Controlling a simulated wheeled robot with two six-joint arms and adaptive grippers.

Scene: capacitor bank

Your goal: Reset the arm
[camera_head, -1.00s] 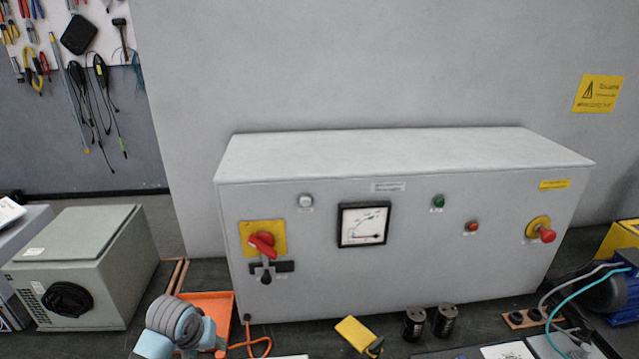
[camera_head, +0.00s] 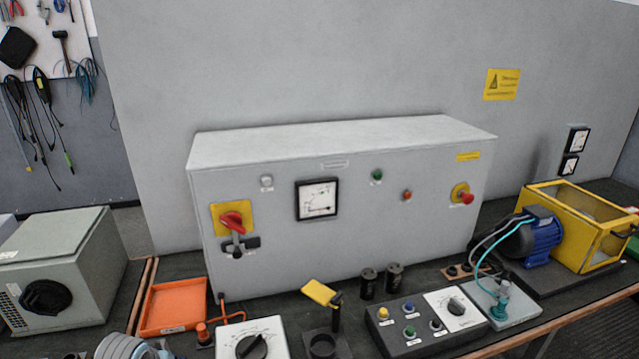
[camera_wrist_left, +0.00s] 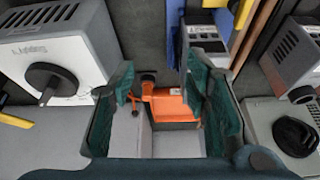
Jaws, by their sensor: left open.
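My left arm shows only as a grey and light-blue link (camera_head: 122,347) at the bottom left edge of the head view. My left gripper (camera_wrist_left: 163,92) is open and empty in the left wrist view, with its two green-padded fingers apart. Orange surfaces (camera_wrist_left: 168,104) show below and between the fingers, apparently the orange tray (camera_head: 172,306) and the orange part beside it. I cannot tell the height of the gripper above them. My right gripper is in neither view.
The grey cabinet (camera_head: 340,245) with a red switch and meter stands at the back. A white dial box (camera_head: 270,325), a yellow-headed tool (camera_head: 320,292), two black capacitors (camera_head: 382,282) and a button panel (camera_head: 410,325) crowd the front. A grey box (camera_head: 75,265) stands left.

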